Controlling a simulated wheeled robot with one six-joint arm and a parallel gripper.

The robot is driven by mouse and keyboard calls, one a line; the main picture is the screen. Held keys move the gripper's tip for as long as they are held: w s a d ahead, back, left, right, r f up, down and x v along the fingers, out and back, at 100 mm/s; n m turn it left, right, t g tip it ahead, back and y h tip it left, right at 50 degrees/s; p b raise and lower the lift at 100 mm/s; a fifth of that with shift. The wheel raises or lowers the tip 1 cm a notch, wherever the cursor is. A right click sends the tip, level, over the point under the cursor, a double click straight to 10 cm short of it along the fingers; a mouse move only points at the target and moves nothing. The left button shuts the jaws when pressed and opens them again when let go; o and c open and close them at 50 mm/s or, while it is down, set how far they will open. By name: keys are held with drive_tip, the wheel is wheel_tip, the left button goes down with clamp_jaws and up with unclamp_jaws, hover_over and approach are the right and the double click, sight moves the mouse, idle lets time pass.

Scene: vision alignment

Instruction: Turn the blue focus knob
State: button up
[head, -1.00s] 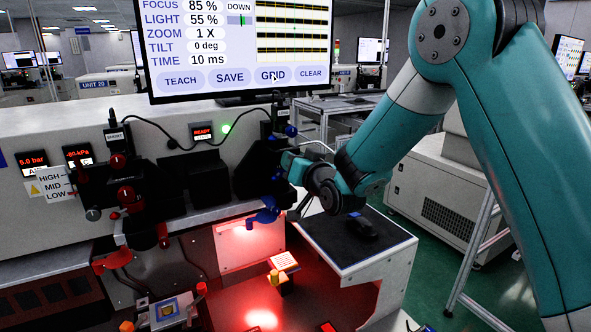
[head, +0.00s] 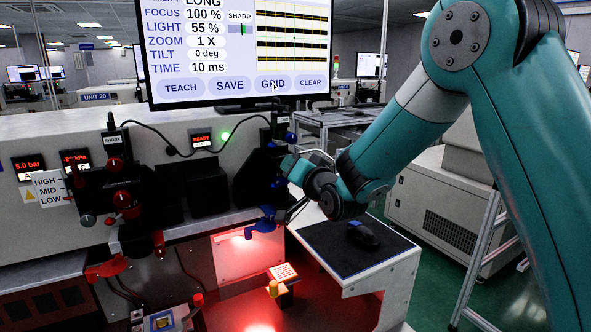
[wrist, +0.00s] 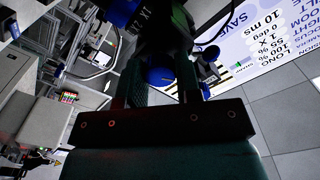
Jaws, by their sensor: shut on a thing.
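The blue focus knob (wrist: 160,76) sits between the two fingers of my gripper (wrist: 162,85) in the wrist view, and the fingers are shut on it. In the head view my gripper (head: 284,176) is at the right end of the black optics unit, and the knob is mostly hidden there by the gripper and arm. The monitor (head: 235,52) reads FOCUS 100 % with the word SHARP beside it.
A blue lever-like part (head: 262,224) is just below my gripper, and another blue knob (head: 290,137) is above it. Red knobs (head: 123,200) are at the left. A black mouse (head: 362,235) lies on the side shelf to the right. A red-lit work area is below.

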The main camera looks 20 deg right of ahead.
drive_tip(key=o, duration=0.9)
drive_tip(key=s+d+b, duration=0.1)
drive_tip(key=s+b, duration=0.3)
drive_tip(key=s, duration=0.1)
drive_tip(key=s+d+b, duration=0.1)
drive_tip(key=s+b, duration=0.3)
drive_tip(key=s, duration=0.2)
drive_tip(key=s+d+b, duration=0.1)
drive_tip(key=s+b, duration=0.3)
drive_tip(key=s, duration=0.2)
drive_tip(key=shift+d, duration=0.2)
